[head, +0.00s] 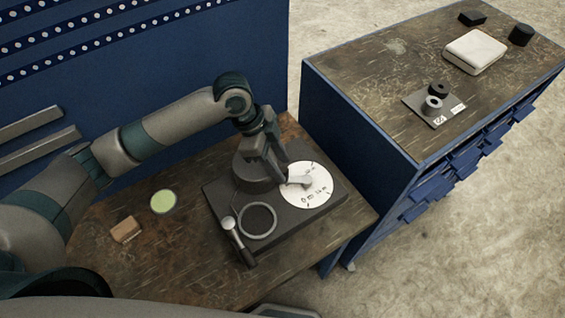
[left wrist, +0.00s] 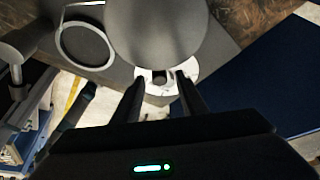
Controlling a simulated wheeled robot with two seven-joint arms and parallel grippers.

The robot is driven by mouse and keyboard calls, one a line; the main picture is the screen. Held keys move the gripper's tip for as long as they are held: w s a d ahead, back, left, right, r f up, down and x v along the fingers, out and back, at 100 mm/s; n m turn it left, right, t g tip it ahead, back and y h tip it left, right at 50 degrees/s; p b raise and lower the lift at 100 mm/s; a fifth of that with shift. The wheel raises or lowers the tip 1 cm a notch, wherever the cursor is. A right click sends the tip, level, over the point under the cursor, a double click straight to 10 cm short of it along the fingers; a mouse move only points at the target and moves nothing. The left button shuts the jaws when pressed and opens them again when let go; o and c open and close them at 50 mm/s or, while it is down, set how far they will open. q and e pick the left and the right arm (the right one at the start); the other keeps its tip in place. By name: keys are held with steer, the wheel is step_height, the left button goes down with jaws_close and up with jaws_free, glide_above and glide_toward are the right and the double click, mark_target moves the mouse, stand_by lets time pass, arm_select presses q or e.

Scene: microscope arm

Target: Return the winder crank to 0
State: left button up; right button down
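A white round dial (head: 318,190) with dark marks lies on the right part of a dark device base (head: 218,198). A light grey crank-like piece (head: 300,181) lies across the dial; its exact reading is too small to tell. My left gripper (head: 283,176) points down at the dial's left edge, close to this piece. In the left wrist view the left gripper (left wrist: 161,80) has its two fingers apart, with part of the white dial (left wrist: 190,73) beyond them. Whether a finger touches the crank I cannot tell. The right gripper is not in view.
A ring (head: 257,221) and a round-knobbed lever (head: 230,224) are at the base's front left. A green disc (head: 163,202) and a brown block (head: 126,229) lie on the wooden table (head: 185,255). A blue cabinet (head: 350,130) stands close on the right.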

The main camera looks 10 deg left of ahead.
arm_select(q)
steer(key=p+v, duration=0.4)
steer(key=v, duration=0.2)
steer(key=shift+r+p, duration=0.1)
steer(key=shift+p, duration=0.25)
steer(key=v, duration=0.8)
steer(key=shift+a+r, duration=0.2)
